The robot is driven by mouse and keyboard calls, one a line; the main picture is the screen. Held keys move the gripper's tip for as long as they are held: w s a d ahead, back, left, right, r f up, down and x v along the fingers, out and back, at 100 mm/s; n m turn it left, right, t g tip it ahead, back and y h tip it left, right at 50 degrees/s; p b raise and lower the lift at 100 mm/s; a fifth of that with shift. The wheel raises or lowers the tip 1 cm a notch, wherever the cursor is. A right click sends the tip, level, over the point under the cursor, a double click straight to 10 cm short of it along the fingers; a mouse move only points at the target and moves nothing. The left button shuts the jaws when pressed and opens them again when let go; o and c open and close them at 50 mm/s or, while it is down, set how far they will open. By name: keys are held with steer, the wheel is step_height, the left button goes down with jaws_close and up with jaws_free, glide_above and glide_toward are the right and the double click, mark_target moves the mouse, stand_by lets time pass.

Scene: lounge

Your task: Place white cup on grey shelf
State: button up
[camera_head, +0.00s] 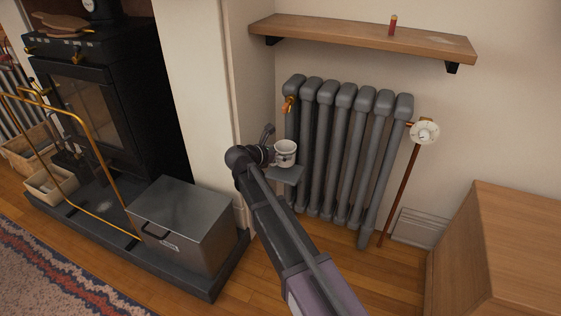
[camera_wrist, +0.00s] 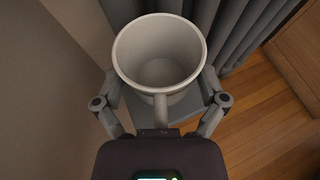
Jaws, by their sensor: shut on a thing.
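The white cup (camera_head: 285,152) is upright at the end of my arm in the head view. In the wrist view the cup (camera_wrist: 160,55) is seen from above, empty, with its handle towards my gripper (camera_wrist: 160,105). The gripper's fingers are on both sides of the cup and shut on it; the fingertips are partly hidden by it. A small grey shelf (camera_head: 287,175) is directly under the cup, beside the radiator. Part of the shelf (camera_wrist: 207,88) shows below the cup in the wrist view. I cannot tell whether the cup's base touches it.
A grey radiator (camera_head: 350,145) stands just right of the cup. A wooden wall shelf (camera_head: 360,38) with a small red object (camera_head: 393,25) is above. A metal box (camera_head: 183,225) and a black stove (camera_head: 105,100) are at left. A wooden cabinet (camera_head: 500,250) is at right.

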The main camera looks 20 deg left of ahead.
mark_target(278, 161)
steer(key=shift+f+b, duration=1.75)
steer(key=shift+f, duration=0.05)
steer(key=shift+f, duration=0.1)
steer(key=o, duration=0.9)
steer(key=shift+o, duration=0.2)
steer(key=shift+r, duration=0.25)
steer(key=p+v, duration=0.4)
steer(key=v, duration=0.8)
steer(key=shift+p, duration=0.3)
steer(key=shift+d, duration=0.1)
